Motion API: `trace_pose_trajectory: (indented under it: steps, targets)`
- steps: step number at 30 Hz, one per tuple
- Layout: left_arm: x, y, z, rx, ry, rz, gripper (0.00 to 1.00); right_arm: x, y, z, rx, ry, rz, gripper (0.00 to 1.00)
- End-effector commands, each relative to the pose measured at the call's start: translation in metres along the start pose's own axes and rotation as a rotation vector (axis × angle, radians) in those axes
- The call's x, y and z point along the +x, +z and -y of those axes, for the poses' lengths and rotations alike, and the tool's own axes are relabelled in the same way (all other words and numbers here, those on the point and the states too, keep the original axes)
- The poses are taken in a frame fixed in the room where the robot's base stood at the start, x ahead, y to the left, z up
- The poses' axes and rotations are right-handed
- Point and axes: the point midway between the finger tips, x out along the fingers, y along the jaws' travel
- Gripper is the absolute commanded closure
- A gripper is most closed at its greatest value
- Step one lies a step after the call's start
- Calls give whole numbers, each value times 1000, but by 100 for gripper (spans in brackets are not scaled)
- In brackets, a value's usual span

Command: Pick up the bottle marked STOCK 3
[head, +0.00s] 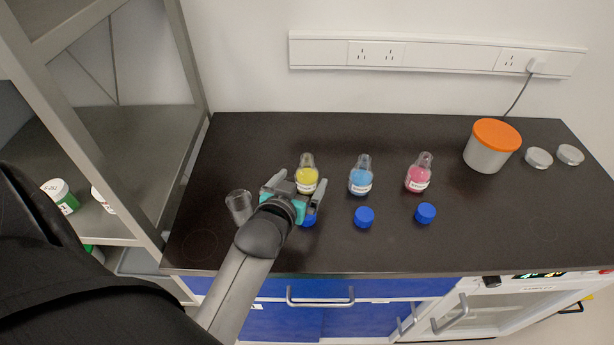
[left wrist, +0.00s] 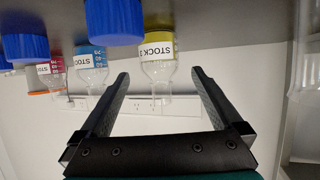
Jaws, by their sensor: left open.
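A bottle of yellow liquid (head: 307,181) stands on the dark bench; its label in the left wrist view (left wrist: 159,50) reads STOCK with a digit I cannot read surely. A blue-liquid bottle (head: 361,178) and a pink-liquid bottle (head: 419,175) stand to its right; their label numbers are not readable. My left gripper (head: 300,181) is open and empty, just in front of the yellow bottle. In the left wrist view the yellow bottle shows beyond and between the two fingers (left wrist: 158,82). My right gripper is not in view.
Blue caps lie on the bench before the bottles, one by the blue bottle (head: 364,217), one by the pink (head: 425,213), one partly under my gripper. A clear beaker (head: 239,205) stands left of it. An orange-lidded tub (head: 491,146) stands at right. A shelf rack (head: 110,140) borders the left.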

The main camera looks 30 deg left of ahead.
Motion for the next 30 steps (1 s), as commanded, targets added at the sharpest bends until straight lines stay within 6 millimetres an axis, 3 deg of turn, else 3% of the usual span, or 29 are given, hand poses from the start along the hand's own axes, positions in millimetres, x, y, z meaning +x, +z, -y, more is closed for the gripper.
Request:
trace_pose_trajectory:
  steps: [9,19,30]
  targets:
    - [41,6,0,1,0,-1,0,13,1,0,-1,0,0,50]
    - [45,6,0,1,0,0,1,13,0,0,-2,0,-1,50]
    - [45,6,0,1,0,0,43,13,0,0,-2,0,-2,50]
